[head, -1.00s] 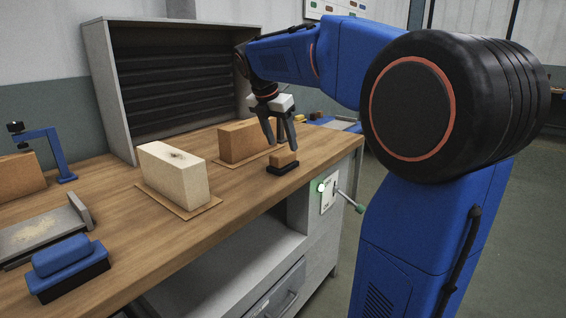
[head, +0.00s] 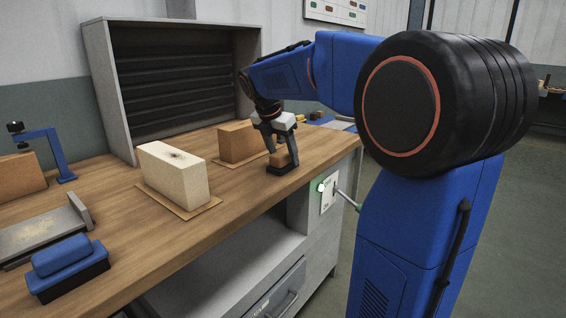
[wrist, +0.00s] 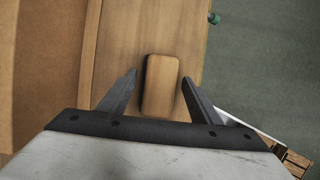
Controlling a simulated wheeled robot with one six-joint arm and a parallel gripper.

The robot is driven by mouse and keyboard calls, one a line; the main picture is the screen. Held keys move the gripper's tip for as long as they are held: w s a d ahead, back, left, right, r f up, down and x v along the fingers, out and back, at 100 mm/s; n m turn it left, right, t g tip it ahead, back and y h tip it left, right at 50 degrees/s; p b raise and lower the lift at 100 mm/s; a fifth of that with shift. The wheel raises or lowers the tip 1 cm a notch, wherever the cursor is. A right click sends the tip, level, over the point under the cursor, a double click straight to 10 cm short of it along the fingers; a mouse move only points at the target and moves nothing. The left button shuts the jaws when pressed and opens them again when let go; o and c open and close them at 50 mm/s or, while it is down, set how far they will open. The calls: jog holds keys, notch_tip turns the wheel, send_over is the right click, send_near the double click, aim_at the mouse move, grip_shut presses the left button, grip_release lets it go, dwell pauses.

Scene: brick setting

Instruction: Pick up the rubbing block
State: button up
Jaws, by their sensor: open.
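The rubbing block (head: 282,159), with a wooden top on a dark base, sits on the workbench near its right front edge. My gripper (head: 281,151) is just above it, pointing down, with its fingers open. In the wrist view, the wooden top of the block (wrist: 160,86) lies between the two open fingertips (wrist: 159,75). The fingers partly cover the block in the head view.
A pale brick (head: 172,173) and a brown brick (head: 240,142) stand on thin boards left of my gripper. A blue-topped block (head: 66,262) lies at the front left. A grey slatted cabinet (head: 107,90) stands behind. A green-tipped lever (head: 347,199) sticks out from the bench's side.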

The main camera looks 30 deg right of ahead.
aim_at(283, 152)
jog(key=shift+f, duration=0.25)
jog(key=shift+c, duration=0.4)
jog(key=c, duration=1.1)
jog(key=shift+c, duration=0.2)
notch_tip(283, 152, up, 11)
jog(key=shift+f, duration=0.2)
jog(key=o, duration=0.4)
jog(key=shift+o, duration=0.2)
